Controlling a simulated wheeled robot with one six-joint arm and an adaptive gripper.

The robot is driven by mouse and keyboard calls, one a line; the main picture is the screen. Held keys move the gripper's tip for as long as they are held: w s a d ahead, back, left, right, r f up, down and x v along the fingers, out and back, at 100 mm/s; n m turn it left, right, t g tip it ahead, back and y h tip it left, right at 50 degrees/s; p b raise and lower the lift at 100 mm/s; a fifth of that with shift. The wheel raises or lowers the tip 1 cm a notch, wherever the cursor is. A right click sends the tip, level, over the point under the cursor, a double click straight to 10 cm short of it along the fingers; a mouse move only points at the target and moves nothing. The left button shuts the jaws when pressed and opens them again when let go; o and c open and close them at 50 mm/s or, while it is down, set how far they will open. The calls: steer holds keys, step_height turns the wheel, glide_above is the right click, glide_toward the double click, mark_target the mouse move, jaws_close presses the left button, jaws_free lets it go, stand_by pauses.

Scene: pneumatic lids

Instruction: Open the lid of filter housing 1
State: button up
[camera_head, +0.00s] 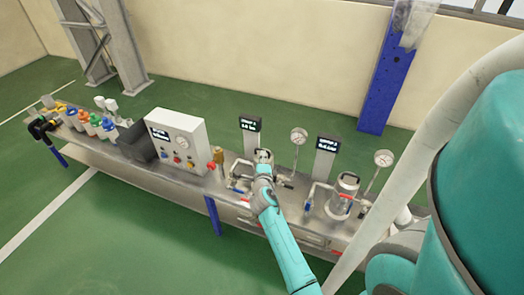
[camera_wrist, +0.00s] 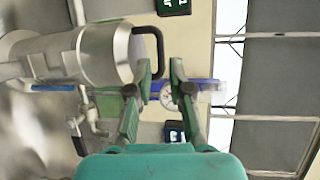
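A silver cylindrical filter housing (camera_wrist: 95,55) with a black loop handle (camera_wrist: 150,42) on its lid fills the upper left of the wrist view. The handle is beside my gripper (camera_wrist: 160,68), close to the left finger; I cannot tell if they touch. In the head view my gripper (camera_head: 263,160) is over the left housing station and hides most of that housing. A second filter housing (camera_head: 342,197) with a closed-looking lid stands to the right. The numbering on the displays is too small to read.
Displays (camera_head: 250,124) and pressure gauges (camera_head: 299,136) rise behind the housings. A white control box (camera_head: 177,138) with buttons stands left of my gripper. Blue-handled valves (camera_head: 308,206) and pipes crowd the bench. Green floor (camera_head: 130,225) is clear in front.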

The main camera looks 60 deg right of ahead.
steer(key=shift+x, duration=2.95)
jaws_close()
